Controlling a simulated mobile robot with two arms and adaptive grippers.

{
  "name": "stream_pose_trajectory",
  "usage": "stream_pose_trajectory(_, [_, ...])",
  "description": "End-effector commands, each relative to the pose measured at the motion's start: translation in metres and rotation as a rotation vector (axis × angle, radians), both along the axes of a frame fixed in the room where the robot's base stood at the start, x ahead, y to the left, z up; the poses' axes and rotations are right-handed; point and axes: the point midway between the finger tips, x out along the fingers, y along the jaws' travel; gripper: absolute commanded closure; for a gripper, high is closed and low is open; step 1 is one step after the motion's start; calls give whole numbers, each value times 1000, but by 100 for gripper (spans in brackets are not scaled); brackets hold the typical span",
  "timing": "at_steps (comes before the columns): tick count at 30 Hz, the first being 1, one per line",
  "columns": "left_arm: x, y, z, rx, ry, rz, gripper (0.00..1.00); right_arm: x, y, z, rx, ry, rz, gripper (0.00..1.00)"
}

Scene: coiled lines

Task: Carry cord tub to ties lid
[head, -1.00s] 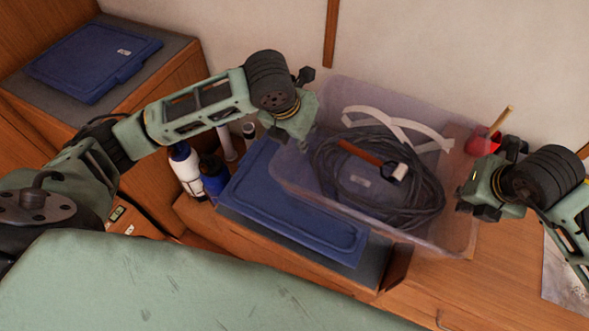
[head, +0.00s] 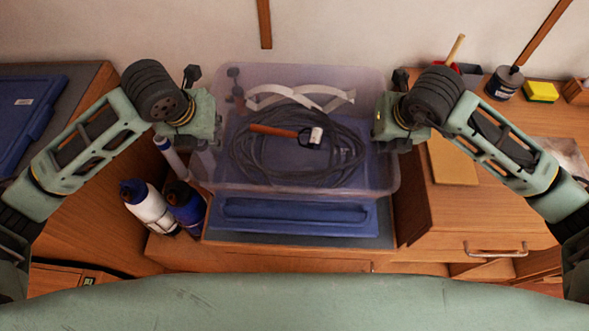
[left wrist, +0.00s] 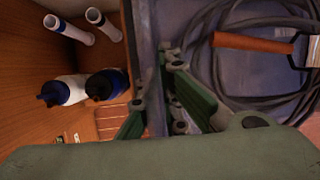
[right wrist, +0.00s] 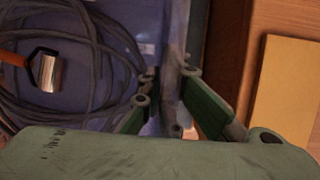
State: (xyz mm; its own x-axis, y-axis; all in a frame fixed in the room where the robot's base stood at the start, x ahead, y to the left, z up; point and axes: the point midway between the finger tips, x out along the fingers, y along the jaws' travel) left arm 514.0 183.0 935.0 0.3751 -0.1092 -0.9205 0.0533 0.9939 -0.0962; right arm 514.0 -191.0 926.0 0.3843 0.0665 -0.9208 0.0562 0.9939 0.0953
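Another blue lid (head: 35,105) with a label lies on the left cabinet. Bottles (head: 150,208) stand left of the tub. On the right counter are a yellowish board (head: 452,163), a dark jar (head: 504,83) and a yellow sponge (head: 541,91).

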Motion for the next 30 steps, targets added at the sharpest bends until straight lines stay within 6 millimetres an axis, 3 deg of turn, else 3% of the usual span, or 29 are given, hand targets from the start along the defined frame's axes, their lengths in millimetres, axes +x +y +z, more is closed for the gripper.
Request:
stream_pose_trajectory(17, [1, -4, -4, -7, -7, -9, 100, -1, 5, -6, 4, -2, 16, 100])
stream_pose_trajectory(30, [0, -4, -22, -7, -8, -10, 100, -1, 5, -23, 5, -1, 16, 100])
